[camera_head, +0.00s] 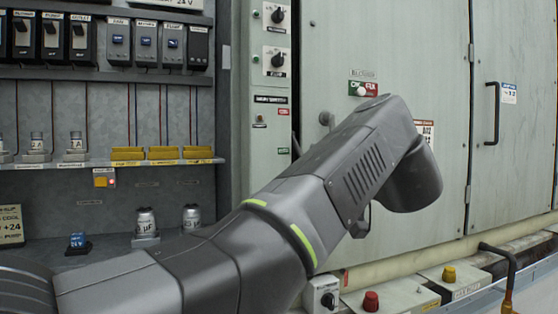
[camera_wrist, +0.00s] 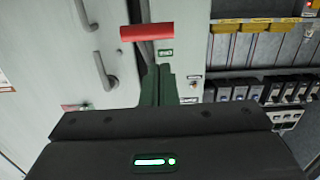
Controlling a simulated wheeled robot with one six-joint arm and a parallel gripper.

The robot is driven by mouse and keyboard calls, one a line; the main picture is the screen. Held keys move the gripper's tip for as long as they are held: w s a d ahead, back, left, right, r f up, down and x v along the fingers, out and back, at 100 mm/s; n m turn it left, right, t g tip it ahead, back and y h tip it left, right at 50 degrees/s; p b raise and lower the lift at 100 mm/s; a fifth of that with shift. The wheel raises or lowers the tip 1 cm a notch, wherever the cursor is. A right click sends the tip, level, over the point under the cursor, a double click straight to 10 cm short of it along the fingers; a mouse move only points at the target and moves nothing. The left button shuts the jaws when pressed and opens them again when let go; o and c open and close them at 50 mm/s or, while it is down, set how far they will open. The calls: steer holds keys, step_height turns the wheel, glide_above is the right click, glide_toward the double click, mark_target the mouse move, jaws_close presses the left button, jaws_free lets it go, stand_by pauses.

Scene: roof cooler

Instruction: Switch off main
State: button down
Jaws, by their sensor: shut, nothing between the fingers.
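A red bar-shaped handle (camera_wrist: 147,32) shows in the wrist view just beyond my fingertips, with a grey bar beside it. I cannot read a label naming it as main. In the head view my arm covers this area, and the handle is not seen there. My gripper (camera_wrist: 157,68) has dark green fingers close together, shut and empty. Its tips point towards the handle, and I cannot tell whether they touch it. In the head view the fingers are hidden behind my arm. A green and red plate with a pale knob (camera_head: 363,89) sits on the cabinet door.
Black selector switches (camera_head: 277,60) are on the narrow panel. Breakers (camera_head: 145,43) line the left wall above yellow bins (camera_head: 163,153). A door handle (camera_head: 493,113) projects at right.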

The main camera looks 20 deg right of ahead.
steer(key=shift+s+d+f, duration=0.1)
steer(key=shift+s+f, duration=0.3)
steer(key=shift+s, duration=0.35)
steer(key=shift+s+d+f, duration=0.1)
steer(key=shift+s+f, duration=0.3)
steer(key=shift+s, duration=0.4)
steer(key=shift+s+f, duration=0.4)
steer(key=shift+s, duration=0.35)
